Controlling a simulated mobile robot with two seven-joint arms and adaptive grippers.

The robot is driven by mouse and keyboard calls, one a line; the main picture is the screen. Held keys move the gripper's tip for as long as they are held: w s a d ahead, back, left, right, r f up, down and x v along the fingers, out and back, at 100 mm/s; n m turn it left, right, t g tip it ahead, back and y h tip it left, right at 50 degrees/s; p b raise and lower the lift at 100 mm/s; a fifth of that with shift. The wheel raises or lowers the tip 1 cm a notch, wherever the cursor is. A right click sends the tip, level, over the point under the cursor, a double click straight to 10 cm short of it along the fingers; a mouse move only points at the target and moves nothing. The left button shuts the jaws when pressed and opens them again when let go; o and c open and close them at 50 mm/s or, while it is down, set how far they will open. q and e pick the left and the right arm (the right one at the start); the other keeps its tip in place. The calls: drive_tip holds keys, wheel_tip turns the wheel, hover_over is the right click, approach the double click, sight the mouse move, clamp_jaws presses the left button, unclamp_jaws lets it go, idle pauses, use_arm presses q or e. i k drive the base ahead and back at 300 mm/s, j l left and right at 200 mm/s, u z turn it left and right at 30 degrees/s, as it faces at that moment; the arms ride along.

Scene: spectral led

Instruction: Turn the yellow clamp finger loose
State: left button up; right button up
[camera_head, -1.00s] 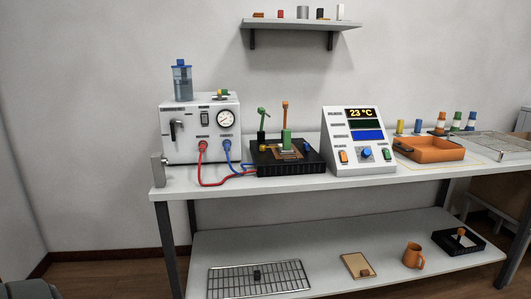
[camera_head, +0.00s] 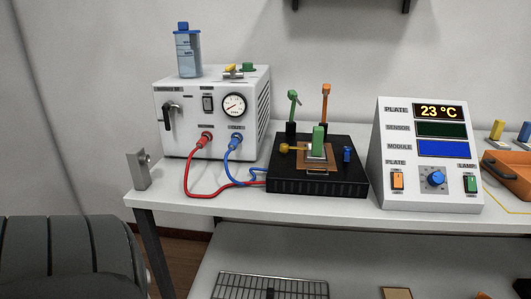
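The yellow clamp finger (camera_head: 285,148) is a small yellow knob with a short bar. It sits at the left of the copper-coloured square (camera_head: 313,166) on top of the black finned plate unit (camera_head: 318,187), and its bar points right towards the centre. A green upright block (camera_head: 319,140) stands on a light square piece in the middle. A green-topped lever (camera_head: 293,102) and an orange-topped lever (camera_head: 325,100) rise from black posts behind. A small blue part (camera_head: 347,155) is at the right. Whether the finger is tight cannot be seen. Neither gripper is in view.
A white box with a gauge (camera_head: 233,105) stands left, with red (camera_head: 187,176) and blue hoses in front. A sloped console (camera_head: 428,152) reading 23 °C stands right. A metal bracket (camera_head: 139,170) is at the bench's left end. A dark ribbed shape (camera_head: 68,262) fills the lower left.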

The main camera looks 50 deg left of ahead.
sight(284, 147)
drive_tip(key=u, duration=1.45)
drive_tip(key=i+l, duration=0.05)
